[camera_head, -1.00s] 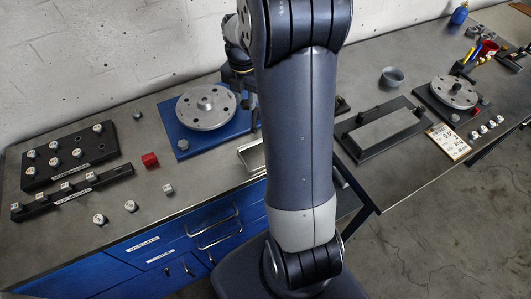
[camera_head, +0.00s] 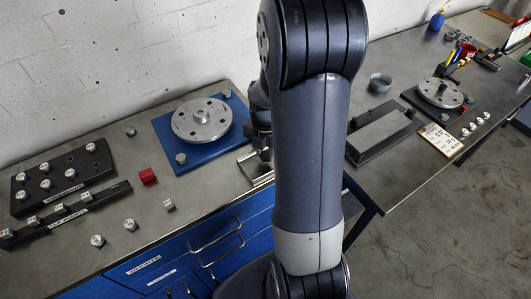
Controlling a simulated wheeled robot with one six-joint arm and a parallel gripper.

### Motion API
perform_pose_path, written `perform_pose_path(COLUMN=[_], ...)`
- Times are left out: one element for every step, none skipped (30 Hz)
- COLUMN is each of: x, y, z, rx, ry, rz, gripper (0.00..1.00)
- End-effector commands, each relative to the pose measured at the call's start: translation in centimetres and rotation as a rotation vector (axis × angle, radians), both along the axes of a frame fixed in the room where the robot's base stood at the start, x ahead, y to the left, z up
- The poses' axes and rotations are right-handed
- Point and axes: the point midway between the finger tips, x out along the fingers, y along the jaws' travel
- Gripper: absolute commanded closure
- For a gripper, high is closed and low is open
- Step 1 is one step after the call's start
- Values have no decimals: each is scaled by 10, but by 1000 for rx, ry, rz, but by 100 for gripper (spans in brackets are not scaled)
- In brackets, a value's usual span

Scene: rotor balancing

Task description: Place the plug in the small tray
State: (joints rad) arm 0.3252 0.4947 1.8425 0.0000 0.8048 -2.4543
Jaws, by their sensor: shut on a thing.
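The small tray (camera_head: 246,169) is a shallow light metal tray on the bench, right of the blue plate. My arm hides its right part. My gripper (camera_head: 264,153) shows only in part at the left edge of my arm, low over the tray. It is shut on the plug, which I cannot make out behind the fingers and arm. I cannot tell whether the plug touches the tray.
A blue plate (camera_head: 163,133) with a grey rotor disc (camera_head: 201,120) stands left of the tray. A dark-framed plate (camera_head: 384,134) is on the right.

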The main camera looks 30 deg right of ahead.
Motion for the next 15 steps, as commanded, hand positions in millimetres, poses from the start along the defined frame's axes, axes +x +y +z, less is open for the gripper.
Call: perform_pose_path(x=[-1, 0, 0, 0, 0, 0, 0, 0, 0, 0, 0, 0, 0, 0, 0], y=[0, 0, 0, 0, 0, 0, 0, 0, 0, 0, 0, 0, 0, 0, 0], z=[-6, -9, -11, -13, -14, -14, -14, -14, -14, -14, -14, -14, -15, -16, -18], rx=[2, 1, 1, 0, 0, 0, 0, 0, -1, -1, -1, 0, 0, 0, 0], ry=[5, 3, 2, 1, 1, 0, 0, -1, -1, -1, -1, 0, 0, 0, 0], rz=[0, 0, 0, 0, 0, 0, 0, 0, 0, 0, 0, 0, 0, 0, 0], gripper=[100, 100, 100, 100, 100, 100, 100, 100, 100, 100, 100, 100, 100, 100, 100])
